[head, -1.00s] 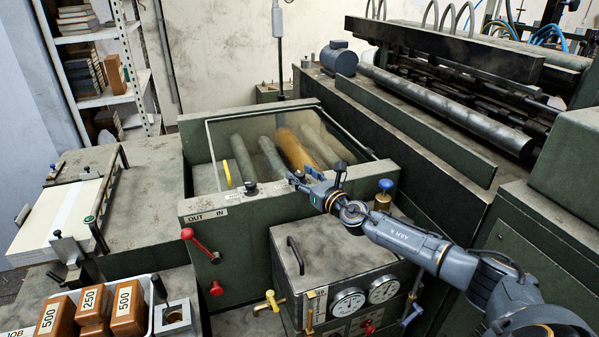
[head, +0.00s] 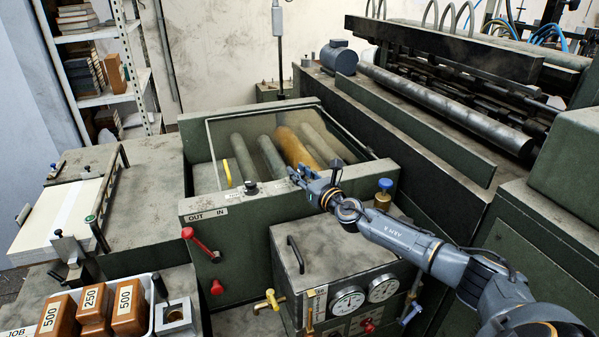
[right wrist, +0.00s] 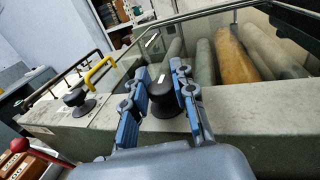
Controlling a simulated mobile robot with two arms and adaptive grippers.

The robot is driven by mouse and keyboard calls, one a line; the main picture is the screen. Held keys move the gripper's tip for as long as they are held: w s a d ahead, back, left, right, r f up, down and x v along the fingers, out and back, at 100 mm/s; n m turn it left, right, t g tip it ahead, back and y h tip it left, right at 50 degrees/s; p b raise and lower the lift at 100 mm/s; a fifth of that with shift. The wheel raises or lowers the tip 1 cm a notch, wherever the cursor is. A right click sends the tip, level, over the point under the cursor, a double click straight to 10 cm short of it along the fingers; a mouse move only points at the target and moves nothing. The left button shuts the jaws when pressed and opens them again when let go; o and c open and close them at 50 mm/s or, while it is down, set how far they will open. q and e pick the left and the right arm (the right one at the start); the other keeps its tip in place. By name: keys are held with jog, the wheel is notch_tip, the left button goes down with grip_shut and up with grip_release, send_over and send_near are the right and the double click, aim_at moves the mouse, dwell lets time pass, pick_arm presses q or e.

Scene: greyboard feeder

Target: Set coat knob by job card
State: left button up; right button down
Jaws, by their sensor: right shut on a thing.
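My right gripper (head: 303,178) is at the top edge of the green glazed box, right of its middle. In the right wrist view its blue-padded fingers (right wrist: 162,92) stand on both sides of a black round knob (right wrist: 160,97) with a white mark on top, and are shut on it. In the head view the fingers hide this knob. A second black knob (head: 250,187) stands left of it on the same edge; it also shows in the right wrist view (right wrist: 77,101). The corner of a sheet marked JOB (head: 14,333) shows at bottom left, its text cut off. My left gripper is out of view.
Several rollers, one orange (head: 294,147), lie under the glass. A yellow handle (head: 228,173) and a red lever (head: 201,245) are at the left. A gauge box (head: 335,250) stands below my right arm. Wooden number blocks (head: 128,308) sit in a tray.

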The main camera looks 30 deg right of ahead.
jog(key=shift+a+r+m+g+h+p, duration=0.15)
jog(key=shift+m+h+p, duration=0.7)
jog(key=shift+h+p, duration=0.75)
jog(key=shift+d+r+m+g+h+p, duration=0.15)
jog(key=shift+m+h+p, duration=0.85)
jog(key=shift+p, duration=0.95)
jog(key=shift+a+m+h+p, duration=0.1)
jog(key=shift+m+h+p, duration=0.2)
jog(key=shift+h, duration=0.2)
jog(key=shift+f+m+g+h+p, duration=0.15)
jog(key=shift+m+g+h, duration=0.2)
jog(key=shift+h, duration=0.25)
jog(key=shift+f+m+g+h+p, duration=0.15)
jog(key=shift+m+g+h, duration=0.2)
jog(key=shift+h, duration=0.25)
jog(key=shift+m+g+h, duration=0.8)
jog(key=shift+m+h, duration=0.15)
jog(key=shift+h, duration=0.65)
jog(key=c, duration=1.1)
grip_release()
jog(key=shift+o, duration=0.2)
jog(key=shift+s, duration=0.1)
